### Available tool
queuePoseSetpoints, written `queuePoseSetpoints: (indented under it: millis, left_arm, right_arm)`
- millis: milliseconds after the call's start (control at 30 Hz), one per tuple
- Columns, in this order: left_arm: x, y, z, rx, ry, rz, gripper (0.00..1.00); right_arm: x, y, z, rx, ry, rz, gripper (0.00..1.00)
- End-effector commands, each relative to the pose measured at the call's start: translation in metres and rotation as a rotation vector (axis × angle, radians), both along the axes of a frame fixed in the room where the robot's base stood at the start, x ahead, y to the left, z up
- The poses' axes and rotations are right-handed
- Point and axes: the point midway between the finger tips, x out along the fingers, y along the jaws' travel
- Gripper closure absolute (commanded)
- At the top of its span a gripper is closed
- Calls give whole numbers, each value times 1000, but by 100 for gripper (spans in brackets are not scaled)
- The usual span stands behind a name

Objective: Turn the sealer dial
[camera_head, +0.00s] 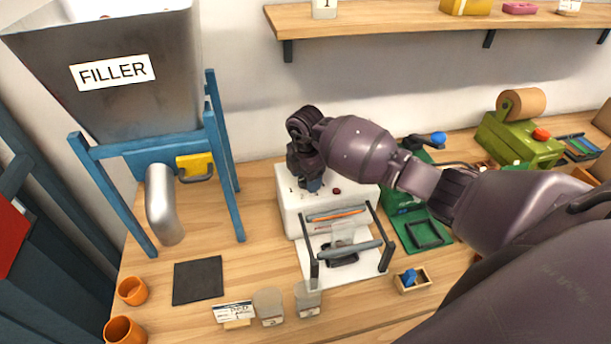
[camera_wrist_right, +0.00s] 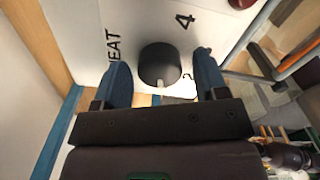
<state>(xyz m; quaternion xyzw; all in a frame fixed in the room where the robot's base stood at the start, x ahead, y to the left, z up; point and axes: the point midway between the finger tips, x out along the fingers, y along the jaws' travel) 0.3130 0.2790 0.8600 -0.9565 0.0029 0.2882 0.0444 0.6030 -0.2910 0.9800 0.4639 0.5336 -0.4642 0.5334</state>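The white sealer box (camera_head: 293,213) stands on the table in the middle of the head view. Its dial (camera_wrist_right: 159,65) is a black round knob with a pale pointer mark, on a white face with the letters "HEAT" and a "4". My right gripper (camera_head: 311,186) points down over the sealer's top and hides the dial in the head view. In the right wrist view its blue fingers (camera_wrist_right: 162,82) are apart, one on each side of the dial, with gaps visible. I cannot tell how deep the fingertips reach. My left gripper is in no view.
A metal filler hopper (camera_head: 115,75) on a blue frame stands at left. The sealer's bar frame (camera_head: 345,247) is in front of the box. A shelf (camera_head: 400,20) runs above.

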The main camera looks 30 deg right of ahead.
Motion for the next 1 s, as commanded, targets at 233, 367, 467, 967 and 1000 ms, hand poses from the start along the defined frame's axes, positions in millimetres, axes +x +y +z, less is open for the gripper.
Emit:
queuePoseSetpoints:
  millis: [233, 367, 467, 967, 1000]
  left_arm:
    - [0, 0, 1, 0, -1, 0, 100]
    - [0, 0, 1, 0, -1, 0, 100]
    - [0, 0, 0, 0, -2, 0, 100]
    - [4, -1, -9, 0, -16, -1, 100]
    - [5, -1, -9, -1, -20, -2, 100]
  right_arm:
    - [0, 0, 0, 0, 0, 0, 72]
    - [0, 0, 0, 0, 0, 1, 80]
    - [0, 0, 1, -1, -1, 8, 80]
    - [1, -1, 0, -3, -3, 290, 80]
    - [1, -1, 0, -2, -3, 327, 80]
